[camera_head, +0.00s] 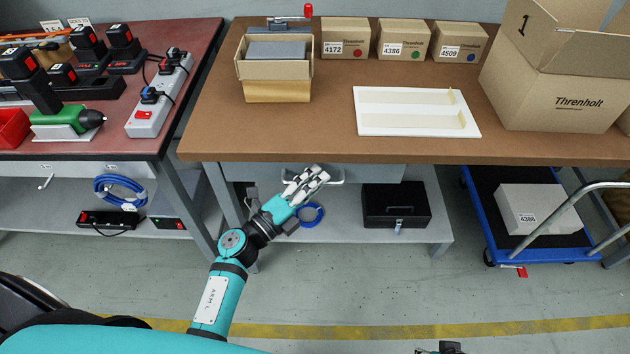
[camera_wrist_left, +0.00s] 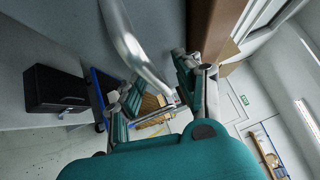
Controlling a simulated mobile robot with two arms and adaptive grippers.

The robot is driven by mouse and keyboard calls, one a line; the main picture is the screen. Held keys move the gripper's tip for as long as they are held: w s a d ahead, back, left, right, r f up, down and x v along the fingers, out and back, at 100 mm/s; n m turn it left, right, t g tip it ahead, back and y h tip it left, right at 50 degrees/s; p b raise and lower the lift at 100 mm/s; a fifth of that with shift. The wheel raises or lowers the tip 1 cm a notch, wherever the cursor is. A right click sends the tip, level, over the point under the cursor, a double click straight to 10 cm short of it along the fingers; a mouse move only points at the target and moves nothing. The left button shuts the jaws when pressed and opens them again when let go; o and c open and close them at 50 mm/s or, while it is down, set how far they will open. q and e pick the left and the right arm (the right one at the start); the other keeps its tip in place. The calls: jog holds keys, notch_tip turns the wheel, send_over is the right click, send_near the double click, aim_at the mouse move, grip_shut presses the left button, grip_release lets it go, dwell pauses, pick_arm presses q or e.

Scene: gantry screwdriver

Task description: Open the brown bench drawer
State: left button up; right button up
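The brown bench (camera_head: 300,128) has a grey drawer (camera_head: 375,172) under its top, with a silver bar handle (camera_head: 338,180). My left gripper (camera_head: 318,174) is at the handle, just below the bench's front edge, and hides part of it. In the left wrist view the handle (camera_wrist_left: 138,48) runs between the two spread fingers of the left gripper (camera_wrist_left: 160,90); I cannot tell whether they touch it. The drawer looks flush under the bench top. A small dark part at the bottom edge of the head view may be my right gripper (camera_head: 440,348); its fingers cannot be made out.
A black box (camera_head: 397,206) and a blue coil (camera_head: 311,215) are on the shelf (camera_head: 350,236) below. A blue cart (camera_head: 480,222) stands to the right. A red-topped bench (camera_head: 200,60) with tools is to the left. The floor in front is clear.

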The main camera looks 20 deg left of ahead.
pick_arm(q)
grip_shut()
pick_arm(e)
jog(key=shift+r, duration=0.1)
pick_arm(q)
jog(key=shift+f, duration=0.15)
pick_arm(e)
jog(key=shift+w, duration=0.1)
dwell(0.3)
